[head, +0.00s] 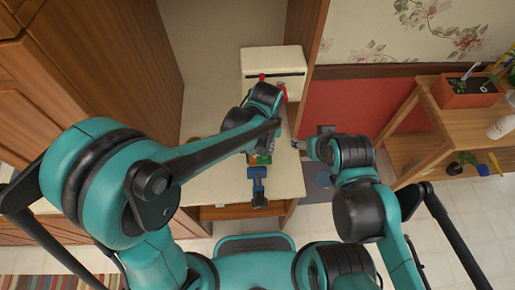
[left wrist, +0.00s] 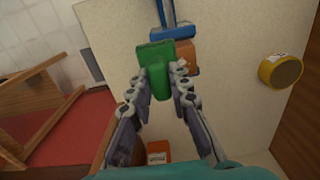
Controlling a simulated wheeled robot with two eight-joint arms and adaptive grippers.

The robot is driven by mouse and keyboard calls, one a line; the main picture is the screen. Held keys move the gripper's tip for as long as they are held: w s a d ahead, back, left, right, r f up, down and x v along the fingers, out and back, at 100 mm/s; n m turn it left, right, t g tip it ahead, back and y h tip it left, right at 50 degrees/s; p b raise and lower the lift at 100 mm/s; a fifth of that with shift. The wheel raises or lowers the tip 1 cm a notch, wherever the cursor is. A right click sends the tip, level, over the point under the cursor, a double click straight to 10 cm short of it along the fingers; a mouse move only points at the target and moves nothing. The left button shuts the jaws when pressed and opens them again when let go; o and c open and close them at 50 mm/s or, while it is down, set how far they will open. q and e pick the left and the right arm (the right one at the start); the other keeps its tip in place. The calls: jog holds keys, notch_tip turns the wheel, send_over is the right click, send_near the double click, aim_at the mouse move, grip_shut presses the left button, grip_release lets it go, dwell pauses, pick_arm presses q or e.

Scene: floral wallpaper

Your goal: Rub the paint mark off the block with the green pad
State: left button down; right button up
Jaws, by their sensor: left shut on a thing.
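My left gripper (left wrist: 162,82) is shut on the green pad (left wrist: 154,55), which stands out beyond the fingertips. An orange-brown block (left wrist: 185,58) lies just behind the pad in the left wrist view, partly covered by it. I cannot tell whether the pad touches it. No paint mark shows on its visible part. A blue holder (left wrist: 175,32) lies against the block; it also shows in the head view (head: 258,180). In the head view the pad (head: 264,159) shows just below my left wrist. My right gripper (head: 301,144) is small, right of the left one; its jaws are unclear.
A yellow can with a dark end (left wrist: 281,70) and an orange labelled item (left wrist: 158,151) are on the pale worktop (left wrist: 235,105). A white box (head: 272,62) stands at its back. Wooden panels flank the worktop; a wooden shelf (head: 425,135) stands at right.

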pick_arm(q)
jog(key=shift+w+d+f, duration=0.1)
jog(key=shift+d+f, duration=0.1)
jog(key=shift+f, duration=0.05)
jog(key=shift+a, duration=0.45)
jog(key=shift+a+r, duration=0.1)
jog(key=shift+a, duration=1.5)
jog(key=shift+a+r, duration=0.15)
jog(key=shift+a, duration=0.8)
jog(key=shift+r, duration=0.1)
jog(key=shift+r+p, duration=2.1)
jog(key=shift+r, duration=0.8)
